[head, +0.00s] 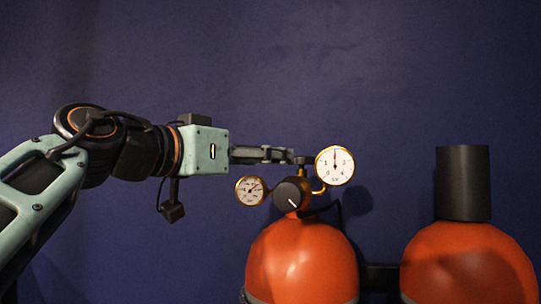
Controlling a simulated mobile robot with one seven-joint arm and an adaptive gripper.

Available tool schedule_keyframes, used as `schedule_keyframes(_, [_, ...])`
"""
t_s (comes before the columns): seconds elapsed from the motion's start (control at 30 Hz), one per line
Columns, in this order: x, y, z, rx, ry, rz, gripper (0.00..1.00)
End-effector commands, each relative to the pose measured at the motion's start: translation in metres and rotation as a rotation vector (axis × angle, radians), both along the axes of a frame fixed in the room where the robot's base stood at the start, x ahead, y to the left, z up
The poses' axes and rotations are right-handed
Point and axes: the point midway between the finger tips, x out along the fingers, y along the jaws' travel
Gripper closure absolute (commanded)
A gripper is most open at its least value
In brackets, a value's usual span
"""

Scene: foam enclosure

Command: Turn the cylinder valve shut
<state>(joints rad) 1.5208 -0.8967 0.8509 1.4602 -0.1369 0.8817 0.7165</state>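An orange gas cylinder (300,262) stands at the lower middle of the head view. Brass fittings on its top carry a large white gauge (335,166) at right and a smaller gauge (250,191) at left. A round black knob (288,194) with a white mark faces me between them. My gripper (303,160) reaches in level from the left, above the knob, with its tips at a small dark part on top of the brass stem, left of the large gauge. I see the fingers side-on, so their gap and any contact are hidden.
A second orange cylinder (468,265) with a tall black cap (463,183) stands at right. A dark bar (380,276) shows between the cylinders. A plain dark blue wall (420,70) is behind; the space above the cylinders is clear.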

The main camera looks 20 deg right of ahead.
Motion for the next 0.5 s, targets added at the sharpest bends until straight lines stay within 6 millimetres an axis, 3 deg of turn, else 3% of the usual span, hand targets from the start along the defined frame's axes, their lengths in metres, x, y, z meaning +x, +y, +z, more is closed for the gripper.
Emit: schedule_keyframes(0.5, [0.044,-0.075,0.000,0.001,0.000,-0.001,0.44])
